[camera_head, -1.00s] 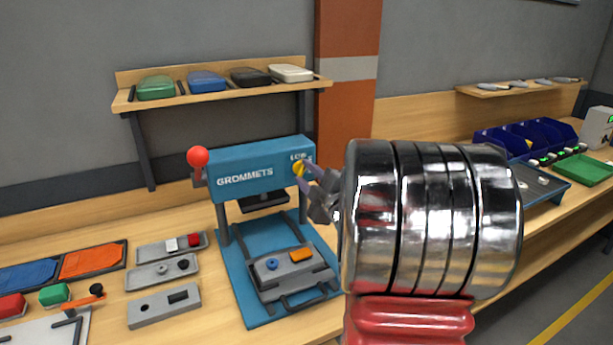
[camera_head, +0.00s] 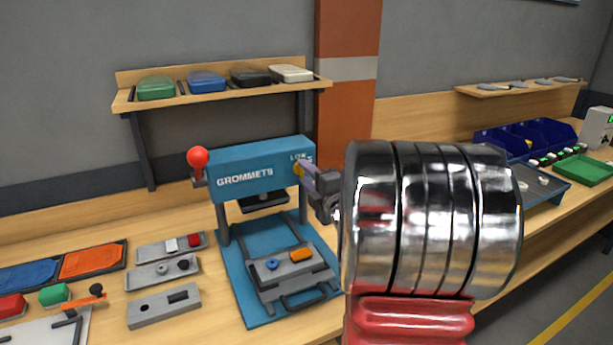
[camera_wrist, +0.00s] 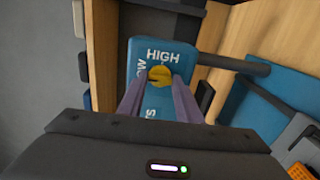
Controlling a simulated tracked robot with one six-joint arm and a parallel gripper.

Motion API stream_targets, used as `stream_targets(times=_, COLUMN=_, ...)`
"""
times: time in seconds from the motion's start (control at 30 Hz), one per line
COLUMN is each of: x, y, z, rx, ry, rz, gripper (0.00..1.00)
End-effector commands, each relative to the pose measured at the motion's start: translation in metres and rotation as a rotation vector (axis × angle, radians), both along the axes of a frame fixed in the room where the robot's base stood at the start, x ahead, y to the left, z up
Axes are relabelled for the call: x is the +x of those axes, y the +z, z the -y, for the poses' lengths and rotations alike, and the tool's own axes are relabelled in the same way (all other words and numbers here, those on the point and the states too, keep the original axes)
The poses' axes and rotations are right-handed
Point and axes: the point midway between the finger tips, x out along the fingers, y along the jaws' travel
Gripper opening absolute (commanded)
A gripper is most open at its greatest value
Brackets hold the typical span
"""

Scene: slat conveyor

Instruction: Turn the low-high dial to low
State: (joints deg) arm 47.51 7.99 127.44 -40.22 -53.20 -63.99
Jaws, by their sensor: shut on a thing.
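The low-high dial is a small yellow knob (camera_wrist: 160,75) on the end of the blue grommet press (camera_head: 243,167). In the wrist view it sits between the words HIGH and LOW on the blue face, with LOW to its left. My gripper (camera_wrist: 160,90) is shut on the dial, with one purple finger at each side of it. In the head view the dial (camera_head: 299,170) is partly hidden behind my gripper's fingers (camera_head: 305,172). The dial's pointer direction is hard to read.
The press has a red ball-ended lever (camera_head: 198,157) at its left and a blue base with a grey fixture (camera_head: 290,272). A shelf (camera_head: 222,92) with several coloured cases is above. Grey plates (camera_head: 164,306) lie at the left.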

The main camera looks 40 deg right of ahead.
Motion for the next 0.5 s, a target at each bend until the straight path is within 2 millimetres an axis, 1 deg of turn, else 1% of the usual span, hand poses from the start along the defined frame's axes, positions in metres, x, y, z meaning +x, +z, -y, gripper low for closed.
stream_targets(times=0.03, x=0.0006, y=-0.0054, z=-0.0036, rx=0.003, ry=0.007, rz=-0.011, gripper=0.09)
stream_targets(times=0.13, x=0.0005, y=-0.0056, z=-0.0035, rx=0.003, ry=0.007, rz=-0.011, gripper=0.09)
stream_targets(times=0.17, x=0.0005, y=-0.0056, z=-0.0034, rx=0.003, ry=0.007, rz=-0.011, gripper=0.33)
stream_targets(times=0.4, x=0.0002, y=-0.0033, z=-0.0016, rx=0.003, ry=0.003, rz=-0.006, gripper=0.50)
stream_targets(times=0.5, x=0.0000, y=-0.0026, z=-0.0011, rx=0.002, ry=0.002, rz=-0.005, gripper=0.50)
